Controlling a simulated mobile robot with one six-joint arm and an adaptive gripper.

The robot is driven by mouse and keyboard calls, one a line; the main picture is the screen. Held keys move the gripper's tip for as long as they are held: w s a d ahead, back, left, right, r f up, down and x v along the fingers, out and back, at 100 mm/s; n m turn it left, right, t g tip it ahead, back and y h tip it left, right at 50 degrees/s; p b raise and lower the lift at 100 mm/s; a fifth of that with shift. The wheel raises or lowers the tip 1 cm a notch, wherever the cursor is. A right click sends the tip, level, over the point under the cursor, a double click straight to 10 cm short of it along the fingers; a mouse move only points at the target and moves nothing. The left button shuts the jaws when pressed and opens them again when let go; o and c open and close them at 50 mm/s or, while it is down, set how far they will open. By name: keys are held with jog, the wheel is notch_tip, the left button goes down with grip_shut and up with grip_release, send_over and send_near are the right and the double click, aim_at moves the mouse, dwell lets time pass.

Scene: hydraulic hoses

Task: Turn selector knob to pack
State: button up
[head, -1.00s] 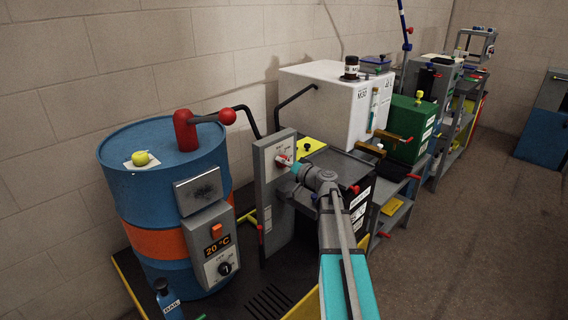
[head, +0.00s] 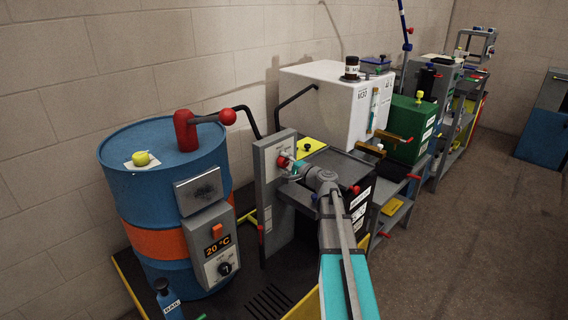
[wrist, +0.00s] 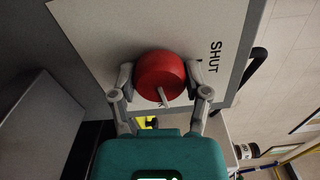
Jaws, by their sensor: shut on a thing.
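The selector knob (wrist: 160,74) is round and red with a pale pointer bar. It is on a light grey panel (wrist: 100,25). In the wrist view the pointer slants toward the bottom of the picture, not at the word SHUT printed right of the knob. My gripper (wrist: 160,82) has one finger on each side of the knob and is shut on it. In the head view the red knob (head: 283,161) shows at the front of the upright grey panel (head: 268,185), with my gripper (head: 288,166) at it. The panel's other lettering is too small to read there.
A blue drum (head: 150,190) with a red-handled fitting and a temperature box (head: 218,250) stands left of the panel. A white tank (head: 325,95) and a green box (head: 407,125) stand behind. The floor (head: 450,240) at right is clear.

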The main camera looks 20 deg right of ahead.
jog(key=shift+m, duration=1.6)
jog(key=o, duration=1.1)
jog(key=v, duration=1.2)
jog(key=shift+a, duration=0.1)
